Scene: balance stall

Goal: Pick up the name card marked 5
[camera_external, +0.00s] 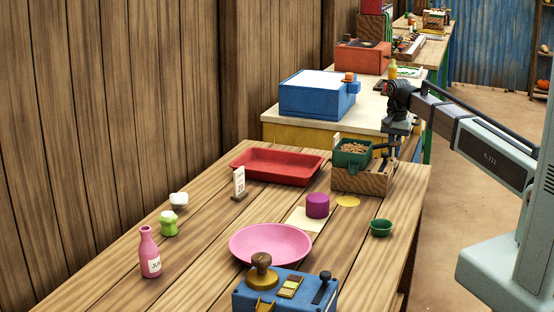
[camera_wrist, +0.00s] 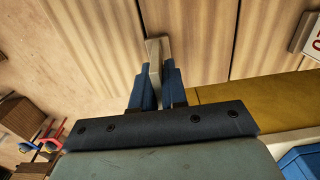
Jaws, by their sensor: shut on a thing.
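My gripper (camera_wrist: 157,78) is shut on a pale, thin, card-like thing (camera_wrist: 154,52), seen nearly edge-on between the blue fingers in the wrist view. I cannot read a 5 on it, so I cannot confirm that it is the name card. In the external view my gripper (camera_external: 393,150) is at the right of the dark green tray of brown bits, above the wooden crate. The held thing is too small to make out there. A white card with small print (camera_external: 239,181) stands upright on the table, left of the red tray.
The green tray (camera_external: 352,161) rests on the wooden crate (camera_external: 361,181). A red tray (camera_external: 278,178), pink plate (camera_external: 270,259), purple cylinder (camera_external: 317,205), green cup (camera_external: 381,228) and pink bottle (camera_external: 149,264) stand on the plank table. A blue box (camera_external: 310,101) is on the table behind.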

